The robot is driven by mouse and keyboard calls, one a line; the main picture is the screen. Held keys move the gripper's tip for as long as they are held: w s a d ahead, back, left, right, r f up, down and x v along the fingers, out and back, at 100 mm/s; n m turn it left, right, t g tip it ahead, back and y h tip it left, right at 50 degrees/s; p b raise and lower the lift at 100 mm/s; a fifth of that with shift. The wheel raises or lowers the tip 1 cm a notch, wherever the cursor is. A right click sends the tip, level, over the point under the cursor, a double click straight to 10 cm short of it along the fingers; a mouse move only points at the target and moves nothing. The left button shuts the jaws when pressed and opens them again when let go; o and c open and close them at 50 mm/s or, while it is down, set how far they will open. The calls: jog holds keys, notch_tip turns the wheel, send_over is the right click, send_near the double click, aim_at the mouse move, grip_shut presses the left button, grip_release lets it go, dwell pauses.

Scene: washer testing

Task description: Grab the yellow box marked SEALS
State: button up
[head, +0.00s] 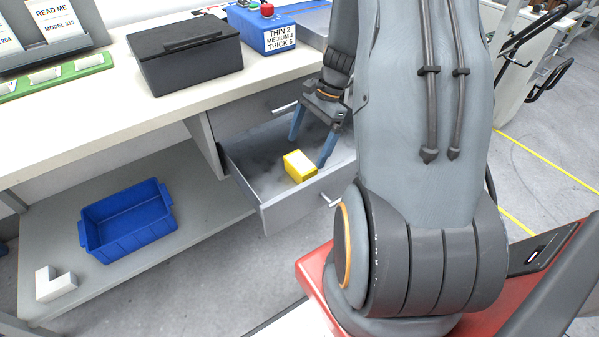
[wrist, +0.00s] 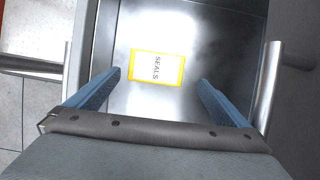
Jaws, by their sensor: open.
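The yellow box (head: 300,166) lies in an open grey drawer (head: 276,212) under the bench. In the wrist view the box (wrist: 157,67) shows its white label reading SEALS, turned sideways, with a yellow border. My gripper (head: 310,148) is open, with blue fingers pointing down into the drawer area. In the wrist view the gripper's fingers (wrist: 160,80) are spread wide, one on each side of the box's position, and the box appears beyond and between them. The fingers do not appear to touch it.
On the bench stand a black box (head: 185,55) and a blue control box (head: 262,28) with buttons. A blue bin (head: 128,218) and a white block (head: 55,284) sit on the lower shelf.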

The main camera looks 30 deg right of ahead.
aim_at(303, 161)
jog(key=x, duration=0.7)
jog(key=shift+s+a+f+b, duration=0.25)
jog(key=shift+s+f+b, duration=0.05)
jog(key=shift+s+b, duration=0.1)
jog(key=shift+r, duration=0.1)
jog(key=c, duration=1.3)
